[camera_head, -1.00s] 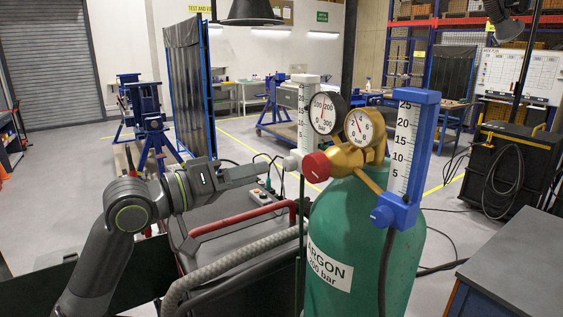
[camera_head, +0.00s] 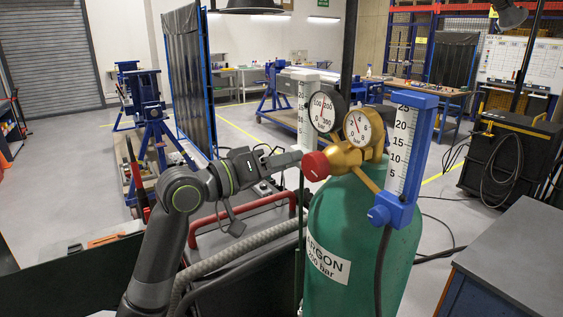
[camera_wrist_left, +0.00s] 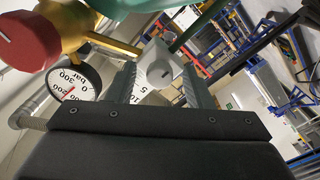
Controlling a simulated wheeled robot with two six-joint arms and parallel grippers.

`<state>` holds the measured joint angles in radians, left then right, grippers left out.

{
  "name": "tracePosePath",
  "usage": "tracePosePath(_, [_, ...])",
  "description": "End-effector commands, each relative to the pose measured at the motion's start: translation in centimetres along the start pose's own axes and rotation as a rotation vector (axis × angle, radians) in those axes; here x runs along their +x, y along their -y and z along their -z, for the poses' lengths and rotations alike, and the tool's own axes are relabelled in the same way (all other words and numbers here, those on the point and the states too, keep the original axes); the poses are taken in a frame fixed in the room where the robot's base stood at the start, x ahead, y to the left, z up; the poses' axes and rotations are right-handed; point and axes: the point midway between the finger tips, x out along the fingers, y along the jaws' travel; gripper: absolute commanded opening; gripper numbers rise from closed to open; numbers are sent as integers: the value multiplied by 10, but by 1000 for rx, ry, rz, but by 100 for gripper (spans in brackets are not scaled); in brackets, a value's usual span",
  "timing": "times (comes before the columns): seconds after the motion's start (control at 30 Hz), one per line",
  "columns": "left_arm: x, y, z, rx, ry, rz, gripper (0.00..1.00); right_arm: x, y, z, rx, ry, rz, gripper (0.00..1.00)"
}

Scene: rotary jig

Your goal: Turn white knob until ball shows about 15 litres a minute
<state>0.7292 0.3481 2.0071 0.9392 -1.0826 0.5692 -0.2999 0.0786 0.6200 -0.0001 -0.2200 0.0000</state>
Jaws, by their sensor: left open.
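The white flowmeter (camera_head: 304,112) stands behind the pressure gauges in the head view, partly hidden by them. Its white knob is hidden behind my gripper there. In the left wrist view the white knob (camera_wrist_left: 164,70) shows a dark slot-like mark and appears between the two fingers; contact cannot be told. My left gripper (camera_head: 296,158) is open at the white flowmeter's base, left of the red knob. Its fingers flank the white knob in the left wrist view (camera_wrist_left: 162,85). The scale figures 5 and 10 show past the knob, but I cannot make out the ball. My right gripper is not in view.
The red knob (camera_head: 316,167) on the brass regulator is very close to my left fingertips. A blue flowmeter (camera_head: 411,150) with a blue knob (camera_head: 379,215) is further right. The green argon cylinder (camera_head: 335,220) stands below. A grey hose (camera_head: 235,262) and red rail (camera_head: 215,225) lie below my arm.

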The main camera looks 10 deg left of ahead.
Motion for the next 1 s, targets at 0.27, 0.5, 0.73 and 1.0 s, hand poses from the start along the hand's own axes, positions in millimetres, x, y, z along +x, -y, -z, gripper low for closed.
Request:
tracePosePath(0.27, [0,0,0,0,0,0,18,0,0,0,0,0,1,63])
tracePosePath(0.5, [0,1,-1,15,0,0,2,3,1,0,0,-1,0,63])
tracePosePath(0.73, [0,4,-4,218,0,0,2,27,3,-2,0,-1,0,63])
tracePosePath(1.0, [0,2,-1,409,1,0,2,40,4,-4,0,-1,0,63])
